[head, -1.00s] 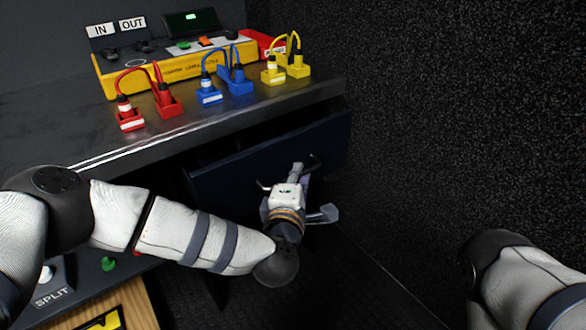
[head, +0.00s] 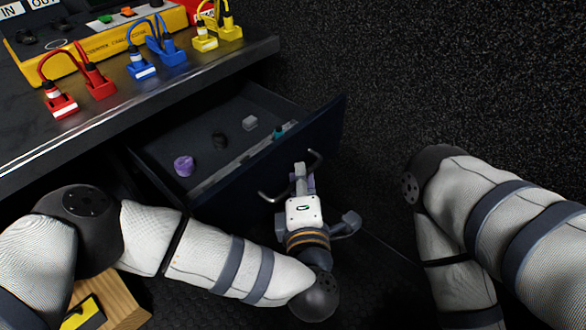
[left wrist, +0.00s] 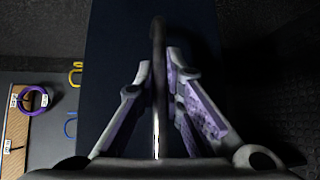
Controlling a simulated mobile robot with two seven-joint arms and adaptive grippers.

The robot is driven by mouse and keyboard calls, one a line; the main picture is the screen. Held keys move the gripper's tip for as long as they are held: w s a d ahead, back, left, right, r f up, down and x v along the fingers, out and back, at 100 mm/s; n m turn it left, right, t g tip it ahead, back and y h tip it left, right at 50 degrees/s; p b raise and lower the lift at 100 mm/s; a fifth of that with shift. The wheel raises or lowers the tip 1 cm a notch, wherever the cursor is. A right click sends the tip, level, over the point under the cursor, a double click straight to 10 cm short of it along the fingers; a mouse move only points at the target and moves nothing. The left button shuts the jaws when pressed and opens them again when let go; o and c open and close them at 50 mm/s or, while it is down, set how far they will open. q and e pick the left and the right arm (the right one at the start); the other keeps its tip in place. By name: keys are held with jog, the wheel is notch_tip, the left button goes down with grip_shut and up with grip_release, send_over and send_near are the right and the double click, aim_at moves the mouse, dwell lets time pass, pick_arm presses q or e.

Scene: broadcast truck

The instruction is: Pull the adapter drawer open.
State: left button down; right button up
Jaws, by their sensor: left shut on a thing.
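The adapter drawer (head: 245,182) is a dark navy drawer under the counter, pulled well out. Inside it I see a purple piece (head: 184,166), a dark round piece (head: 220,140), a light grey block (head: 250,123) and a teal piece (head: 278,132). My left gripper (head: 302,172) is at the drawer front, shut on the bar handle (head: 268,196). In the left wrist view the handle (left wrist: 158,60) runs between the fingers of the left gripper (left wrist: 158,75). My right arm shows at the right, but its gripper is out of the picture.
The counter (head: 120,112) above carries red plugs (head: 98,84), blue plugs (head: 170,52), yellow plugs (head: 228,28) and a yellow console (head: 85,45). A speckled dark wall (head: 430,70) stands at the right. A wooden box (head: 110,285) is at the lower left.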

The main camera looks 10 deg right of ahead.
dwell(0.3)
pick_arm(q)
jog(key=c, duration=1.7)
grip_release()
jog(key=shift+s, duration=0.15)
jog(key=v, duration=0.7)
jog(key=shift+s+r, duration=0.1)
jog(key=shift+s, duration=0.05)
